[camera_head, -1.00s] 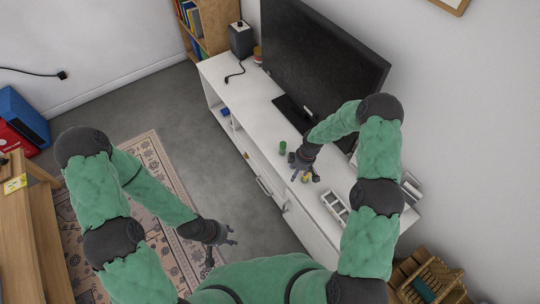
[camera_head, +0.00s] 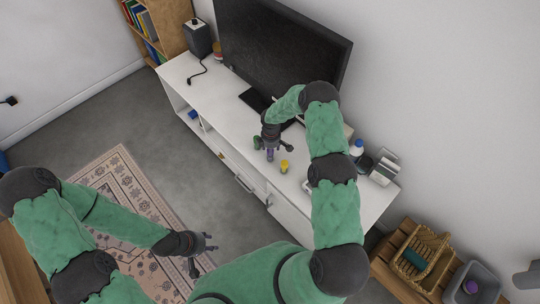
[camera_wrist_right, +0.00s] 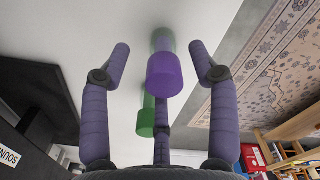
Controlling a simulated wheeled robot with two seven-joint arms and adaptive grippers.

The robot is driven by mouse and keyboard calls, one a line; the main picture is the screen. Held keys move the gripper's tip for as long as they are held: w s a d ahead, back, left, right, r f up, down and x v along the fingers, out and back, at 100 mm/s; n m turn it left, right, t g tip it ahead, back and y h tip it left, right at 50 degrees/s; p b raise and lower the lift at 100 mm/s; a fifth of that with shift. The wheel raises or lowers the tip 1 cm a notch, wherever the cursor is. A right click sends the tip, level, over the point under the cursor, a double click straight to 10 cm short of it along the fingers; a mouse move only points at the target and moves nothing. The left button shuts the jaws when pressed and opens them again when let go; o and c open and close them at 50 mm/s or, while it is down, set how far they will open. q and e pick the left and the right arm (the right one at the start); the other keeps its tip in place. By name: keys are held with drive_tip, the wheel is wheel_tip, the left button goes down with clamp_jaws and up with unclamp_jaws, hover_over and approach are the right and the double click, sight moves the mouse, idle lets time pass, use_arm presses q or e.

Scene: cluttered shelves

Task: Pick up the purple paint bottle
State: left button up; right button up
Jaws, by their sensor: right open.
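The purple paint bottle (camera_wrist_right: 164,75) stands on the white TV cabinet, its purple top between the spread fingers of my right gripper (camera_wrist_right: 159,50) in the right wrist view. The fingers look apart from it. In the head view my right gripper (camera_head: 273,148) is over the cabinet top, partly hiding the purple bottle (camera_head: 270,155). A green bottle (camera_wrist_right: 146,122) is close beside the purple one and also shows in the head view (camera_head: 257,142).
A yellow bottle (camera_head: 284,166) stands right of the gripper on the cabinet (camera_head: 225,118). Behind is a television (camera_head: 280,50). A white-and-blue bottle (camera_head: 356,148) and a metallic item (camera_head: 383,168) stand further right. A basket (camera_head: 425,252) and grey bin (camera_head: 478,277) are at lower right.

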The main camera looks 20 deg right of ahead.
wheel_tip(320, 180, down, 4)
drive_tip(key=shift+a+f+b, duration=0.1)
drive_tip(key=shift+a+b, duration=0.05)
drive_tip(key=shift+b, duration=0.5)
drive_tip(key=shift+s, duration=0.1)
clamp_jaws()
